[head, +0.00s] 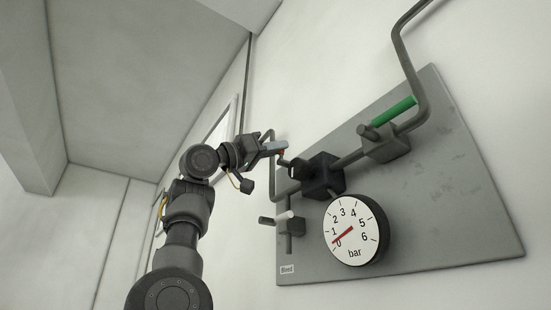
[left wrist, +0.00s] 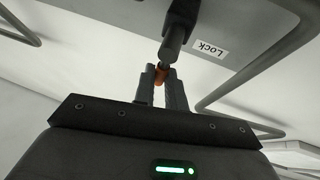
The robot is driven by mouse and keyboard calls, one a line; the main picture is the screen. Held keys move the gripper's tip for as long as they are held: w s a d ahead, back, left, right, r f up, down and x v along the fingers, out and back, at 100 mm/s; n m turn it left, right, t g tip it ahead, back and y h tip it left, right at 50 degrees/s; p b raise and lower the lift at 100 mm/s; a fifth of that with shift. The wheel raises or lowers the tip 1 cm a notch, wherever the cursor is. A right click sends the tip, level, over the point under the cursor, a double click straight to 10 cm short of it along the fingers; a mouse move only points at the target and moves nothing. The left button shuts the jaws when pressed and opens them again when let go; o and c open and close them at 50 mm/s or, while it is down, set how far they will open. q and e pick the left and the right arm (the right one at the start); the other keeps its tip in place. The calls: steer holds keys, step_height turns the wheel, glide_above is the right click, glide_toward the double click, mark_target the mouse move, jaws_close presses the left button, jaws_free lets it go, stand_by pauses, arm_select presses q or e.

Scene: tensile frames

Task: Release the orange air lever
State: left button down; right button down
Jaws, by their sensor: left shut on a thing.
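The orange air lever (left wrist: 160,76) shows as a small orange piece between my fingertips in the left wrist view, just below a dark cylindrical stub (left wrist: 174,42). My left gripper (left wrist: 160,84) is shut on it, with one finger on each side. In the head view my left gripper (head: 279,147) reaches in from the left to the panel's upper left edge. Only a sliver of orange shows there by the fingertips; the rest of the lever is hidden. My right gripper is in neither view.
The grey wall panel (head: 455,190) carries a pressure gauge (head: 355,230), its red needle between 0 and 1 bar. A green lever (head: 394,112) is at upper right. A pale-tipped valve (head: 290,224) sits above the "Bleed" label (head: 287,269). A "Lock" label (left wrist: 210,49) is near the fingers.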

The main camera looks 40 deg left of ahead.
arm_select(q)
steer(key=c, duration=1.5)
jaws_free()
steer(key=shift+o, duration=0.2)
steer(key=b+v, duration=0.6)
steer(key=v, duration=0.5)
